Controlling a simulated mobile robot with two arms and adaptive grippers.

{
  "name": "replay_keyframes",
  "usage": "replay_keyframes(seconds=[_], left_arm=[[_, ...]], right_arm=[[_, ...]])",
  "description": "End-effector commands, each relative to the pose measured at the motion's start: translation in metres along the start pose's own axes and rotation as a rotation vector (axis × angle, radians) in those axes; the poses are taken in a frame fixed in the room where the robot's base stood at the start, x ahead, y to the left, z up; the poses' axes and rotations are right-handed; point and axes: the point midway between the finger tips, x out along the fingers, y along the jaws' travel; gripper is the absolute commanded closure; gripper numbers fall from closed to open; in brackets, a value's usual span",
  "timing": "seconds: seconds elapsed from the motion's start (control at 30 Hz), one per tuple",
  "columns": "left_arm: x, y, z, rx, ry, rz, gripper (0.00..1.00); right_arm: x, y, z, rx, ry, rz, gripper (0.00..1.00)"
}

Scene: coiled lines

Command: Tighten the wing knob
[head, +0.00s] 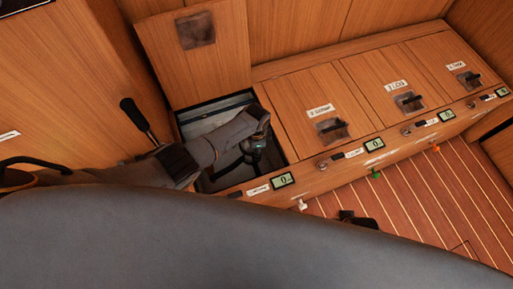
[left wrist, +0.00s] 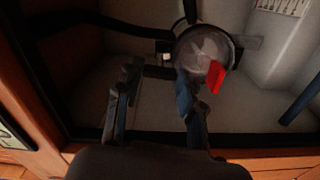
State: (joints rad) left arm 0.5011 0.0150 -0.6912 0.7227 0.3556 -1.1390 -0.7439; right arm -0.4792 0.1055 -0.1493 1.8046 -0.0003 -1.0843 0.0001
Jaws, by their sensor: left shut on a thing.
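My left gripper (head: 254,147) reaches down into the open locker at the left end of the bench. In the left wrist view my left gripper (left wrist: 158,95) has its two dark fingers apart, with a dark bar (left wrist: 160,72) between them, which seems to be the wing knob. It is too dark to make out its shape. A round body with a clear top (left wrist: 203,48) is beside the right finger, with a red tab (left wrist: 215,77) at its edge. A small dark part above the grey edge may be my right gripper (head: 356,219); its fingers cannot be made out.
The locker's lid (head: 215,60) stands open against the back. Three shut lids (head: 312,110) with dark latches lie to its right. Small displays (head: 284,180) line the bench front. A black-handled lever (head: 137,118) rises left of the locker. Dark hose (left wrist: 75,20) runs inside the locker.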

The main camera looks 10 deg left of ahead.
Motion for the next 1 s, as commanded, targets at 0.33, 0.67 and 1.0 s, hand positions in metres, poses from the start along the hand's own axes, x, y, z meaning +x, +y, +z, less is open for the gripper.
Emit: replay_keyframes(seconds=[0.33,0.67,1.0], left_arm=[[0.0006,0.0009,0.0,0.147,0.0,0.002,0.93],[0.0006,0.0009,0.0,0.176,0.0,0.002,0.93],[0.0006,0.0009,0.0,0.175,0.0,0.001,0.42]], right_arm=[[0.0028,-0.0005,0.0034,0.0,-0.008,-0.001,0.59],[0.0027,-0.0006,0.0024,0.0,-0.005,-0.001,0.59],[0.0023,-0.0001,-0.0005,0.0,0.0,0.0,0.59]])
